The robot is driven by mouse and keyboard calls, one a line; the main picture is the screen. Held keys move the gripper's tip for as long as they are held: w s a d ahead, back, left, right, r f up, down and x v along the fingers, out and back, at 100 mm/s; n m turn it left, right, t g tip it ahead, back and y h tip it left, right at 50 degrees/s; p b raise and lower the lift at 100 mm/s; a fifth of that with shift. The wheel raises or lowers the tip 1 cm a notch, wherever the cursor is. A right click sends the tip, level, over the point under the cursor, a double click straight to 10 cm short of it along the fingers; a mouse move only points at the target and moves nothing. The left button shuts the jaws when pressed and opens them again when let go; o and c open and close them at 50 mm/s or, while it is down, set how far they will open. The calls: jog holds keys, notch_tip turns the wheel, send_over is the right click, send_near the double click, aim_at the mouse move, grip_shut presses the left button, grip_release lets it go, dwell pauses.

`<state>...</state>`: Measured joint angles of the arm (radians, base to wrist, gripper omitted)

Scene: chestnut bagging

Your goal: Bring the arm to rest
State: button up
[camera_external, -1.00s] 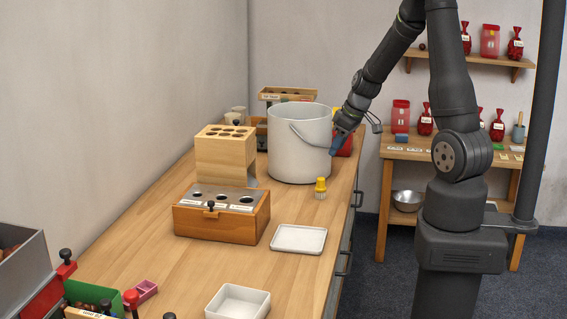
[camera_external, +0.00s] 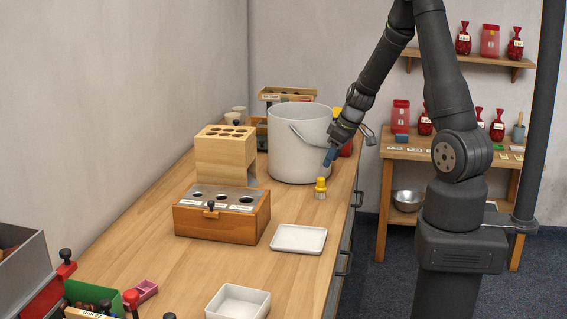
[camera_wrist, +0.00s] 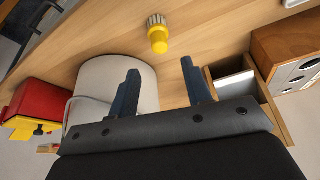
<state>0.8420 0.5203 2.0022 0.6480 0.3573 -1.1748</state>
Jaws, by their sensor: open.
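My gripper (camera_external: 330,157) is in the air just above and behind a small yellow-topped brush (camera_external: 320,188), beside the large white bucket (camera_external: 290,150). In the wrist view the two dark blue fingers of my gripper (camera_wrist: 161,88) stand wide apart with nothing between them. The yellow-topped brush (camera_wrist: 158,36) shows beyond the fingertips there, apart from them. The bucket (camera_wrist: 115,80) lies partly behind the left finger.
A wooden block with holes (camera_external: 225,160), a wooden box with a metal top (camera_external: 222,222) and white trays (camera_external: 298,239) stand on the bench. A red and yellow thing (camera_wrist: 33,110) is beside the bucket. Bare bench lies around the trays.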

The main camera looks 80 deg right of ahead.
aim_at(323, 178)
jog(key=x, duration=0.8)
jog(key=shift+f, duration=0.1)
jog(key=shift+r, duration=0.2)
jog(key=v, duration=1.2)
jog(key=x, duration=1.2)
jog(key=shift+f, duration=0.25)
notch_tip(323, 178, up, 5)
jog(key=shift+s+f, duration=0.1)
jog(key=shift+s, duration=0.05)
jog(key=s+d+r, duration=0.4)
jog(key=s+r, duration=0.3)
jog(key=s, duration=0.4)
notch_tip(323, 178, up, 11)
jog(key=w+d, duration=0.1)
